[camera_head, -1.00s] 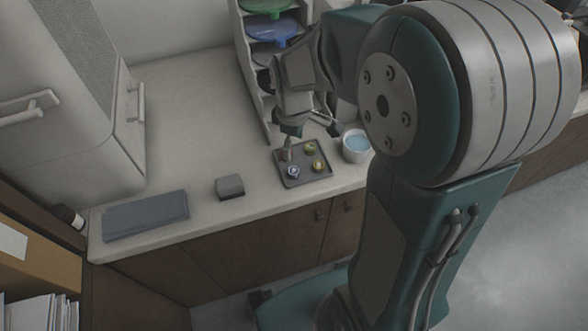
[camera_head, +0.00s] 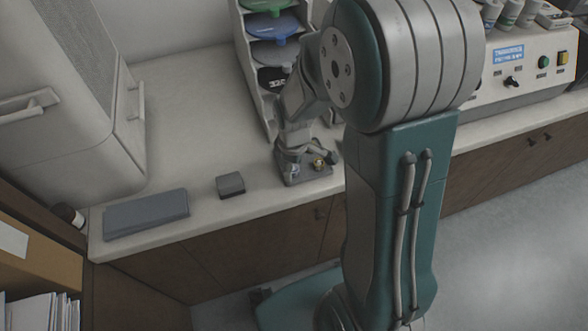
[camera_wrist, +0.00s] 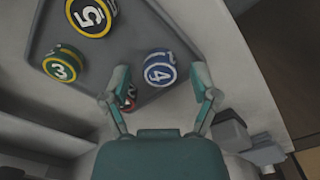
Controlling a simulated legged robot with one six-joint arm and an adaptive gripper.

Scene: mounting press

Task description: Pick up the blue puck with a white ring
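The blue puck with a white ring and the number 4 (camera_wrist: 158,70) sits on a dark grey tray (camera_wrist: 120,40) in the wrist view. My gripper (camera_wrist: 160,78) is open, one finger on each side of the puck's near side. I cannot tell whether they touch it. In the head view my gripper (camera_head: 305,150) is low over the tray (camera_head: 300,181), with the blue puck (camera_head: 294,170) at its front left. A black-yellow puck numbered 5 (camera_wrist: 91,16), a green-yellow puck numbered 3 (camera_wrist: 63,64) and a partly hidden red puck (camera_wrist: 131,100) are also there.
A small grey block (camera_head: 230,185) and a flat dark slab (camera_head: 146,214) lie left of the tray. A rack of coloured discs (camera_head: 270,25) stands behind my gripper. A control panel (camera_head: 520,70) is at the right. The counter's left middle is clear.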

